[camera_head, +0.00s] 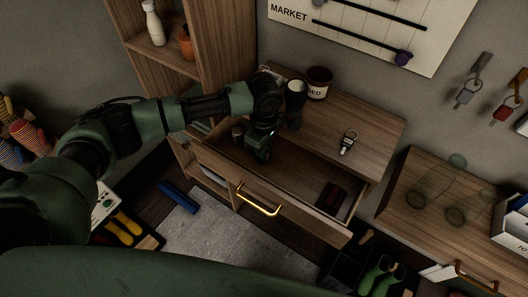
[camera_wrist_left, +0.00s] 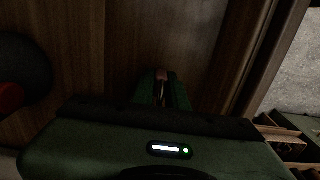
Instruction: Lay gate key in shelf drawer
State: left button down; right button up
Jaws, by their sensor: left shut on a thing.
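The shelf drawer (camera_head: 290,197) is pulled open, with a brass handle (camera_head: 258,203) on its front. My left gripper (camera_head: 258,157) points down into the left part of the drawer. In the left wrist view the left gripper (camera_wrist_left: 162,95) is shut on a small thin thing with a brownish end, which looks like the gate key (camera_wrist_left: 162,76); the fingers hide most of it. In the head view the held thing cannot be made out. Another key with a pale tag (camera_head: 347,142) lies on the cabinet top. My right gripper is not in view.
A labelled jar (camera_head: 318,83) and a white-topped dark cup (camera_head: 296,90) stand on the cabinet top behind the arm. Keys (camera_head: 466,94) hang on the wall. The drawer's middle is clear.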

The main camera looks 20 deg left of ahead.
pick_arm(q)
jog(key=c, duration=1.4)
grip_release()
jog(key=shift+f, duration=0.1)
jog(key=shift+c, duration=0.2)
notch_tip(320, 180, up, 12)
jog(key=shift+r+b, duration=0.2)
jog(key=shift+b, duration=0.25)
jog(key=shift+s+f, duration=0.1)
jog(key=shift+f, duration=0.05)
